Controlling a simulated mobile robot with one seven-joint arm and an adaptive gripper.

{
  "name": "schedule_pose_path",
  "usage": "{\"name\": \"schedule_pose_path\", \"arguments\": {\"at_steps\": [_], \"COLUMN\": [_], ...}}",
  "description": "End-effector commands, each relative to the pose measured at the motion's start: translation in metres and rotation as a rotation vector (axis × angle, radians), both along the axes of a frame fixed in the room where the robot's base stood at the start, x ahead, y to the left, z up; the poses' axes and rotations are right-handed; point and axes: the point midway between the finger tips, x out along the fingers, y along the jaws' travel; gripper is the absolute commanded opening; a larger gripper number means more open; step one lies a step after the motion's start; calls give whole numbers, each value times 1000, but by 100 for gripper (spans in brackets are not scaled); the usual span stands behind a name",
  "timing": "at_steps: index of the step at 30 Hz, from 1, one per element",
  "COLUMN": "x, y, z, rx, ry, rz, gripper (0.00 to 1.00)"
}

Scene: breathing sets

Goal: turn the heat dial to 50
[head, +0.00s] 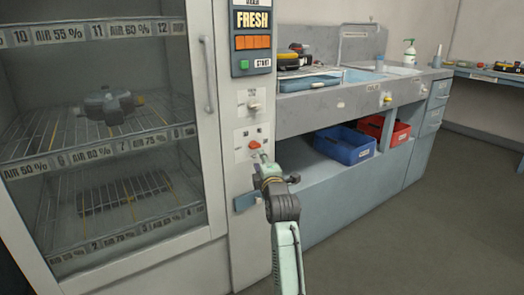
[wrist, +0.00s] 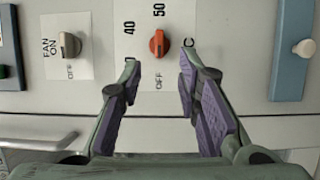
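The heat dial (wrist: 159,42) is an orange-red knob on a white plate, with the marks 40, 50, OFF and C printed around it. In the wrist view it stands upright in the picture between the 50 mark and OFF. Which mark its pointer end indicates I cannot tell. In the head view the heat dial (head: 254,145) is small, on the cabinet's front column. My gripper (wrist: 160,70) is open, its purple-padded fingers to either side just below the dial in the wrist view, with nothing between them. In the head view my gripper (head: 265,165) is close to the dial's plate.
A grey fan knob (wrist: 70,44) marked FAN ON and OFF is beside the dial's plate. A blue plate with a pale knob (wrist: 305,48) is at right. The glass-door cabinet (head: 210,75) is left; a bench with blue (head: 345,145) and red bins (head: 395,132) is right.

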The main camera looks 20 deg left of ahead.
Motion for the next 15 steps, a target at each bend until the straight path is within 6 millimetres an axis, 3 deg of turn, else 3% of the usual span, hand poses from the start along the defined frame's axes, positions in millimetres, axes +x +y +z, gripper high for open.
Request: {"name": "schedule_pose_path", "arguments": {"at_steps": [9,15], "x": [52,72], "y": [30,41], "z": [2,1], "rx": [2,2], "ry": [1,1], "rz": [0,0], "gripper": [31,31]}}
